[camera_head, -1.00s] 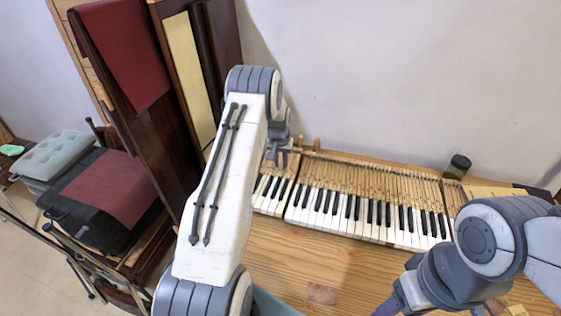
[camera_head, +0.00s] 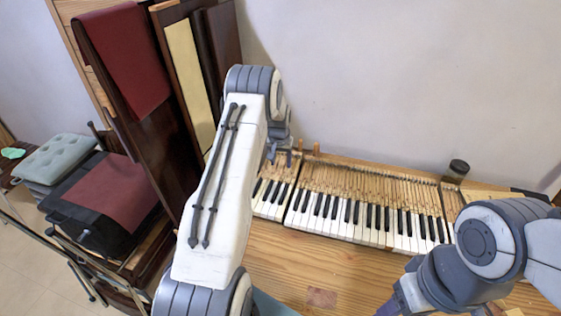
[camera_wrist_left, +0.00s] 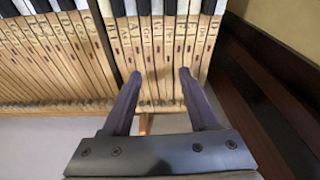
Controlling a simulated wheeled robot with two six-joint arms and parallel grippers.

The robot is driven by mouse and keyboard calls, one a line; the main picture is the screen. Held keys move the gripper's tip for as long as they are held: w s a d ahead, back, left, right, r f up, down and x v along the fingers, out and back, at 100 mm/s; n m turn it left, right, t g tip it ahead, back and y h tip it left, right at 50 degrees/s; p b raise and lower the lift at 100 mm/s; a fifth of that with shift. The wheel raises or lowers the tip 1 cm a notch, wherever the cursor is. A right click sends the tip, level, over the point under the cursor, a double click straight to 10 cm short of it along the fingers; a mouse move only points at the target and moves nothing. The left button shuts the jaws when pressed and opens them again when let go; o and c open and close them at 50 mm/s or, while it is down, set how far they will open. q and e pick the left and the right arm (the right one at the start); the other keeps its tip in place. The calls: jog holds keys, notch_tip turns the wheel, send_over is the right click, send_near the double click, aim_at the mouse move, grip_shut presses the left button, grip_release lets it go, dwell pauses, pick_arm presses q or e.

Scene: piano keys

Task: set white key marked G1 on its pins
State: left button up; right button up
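Nothing shows held between the fingers. The letters are too small to read surely, so I cannot tell which key is G1. The pins under the keys are hidden. My right gripper (camera_head: 398,302) is low at the right, over the front of the bench, and its fingers are mostly cut off or hidden.
The longer key section (camera_head: 375,212) lies to the right. The wooden bench top (camera_head: 345,270) in front is largely clear. Dark wooden panels (camera_head: 165,130) stand close on the left, and the wall is behind.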

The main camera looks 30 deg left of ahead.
pick_arm(q)
jog(key=p+v, duration=0.1)
jog(key=v, duration=0.1)
jog(key=w+p+v, duration=0.1)
jog(key=p+v, duration=0.1)
jog(key=v, duration=0.1)
jog(key=shift+a, duration=0.2)
dwell(0.4)
dwell(0.9)
jog(key=s+d+r+m+h, duration=0.15)
jog(key=s+d+r, duration=0.3)
jog(key=d, duration=0.45)
jog(key=s+d+r+m, duration=0.2)
jog(key=s+d+r, duration=0.3)
jog(key=d, duration=0.5)
jog(key=s+d+r+m, duration=0.25)
jog(key=d+r, duration=0.35)
jog(key=d, duration=0.3)
jog(key=s+d+r+m+g, duration=0.1)
jog(key=s+d+m, duration=0.1)
jog(key=s, duration=1.2)
jog(key=s+d+r+m+g, duration=0.1)
jog(key=s+d+r+m, duration=0.1)
jog(key=s, duration=1.2)
jog(key=d+m, duration=0.1)
jog(key=d, duration=0.1)
jog(key=shift+d+r, duration=0.2)
jog(key=shift+d, duration=0.1)
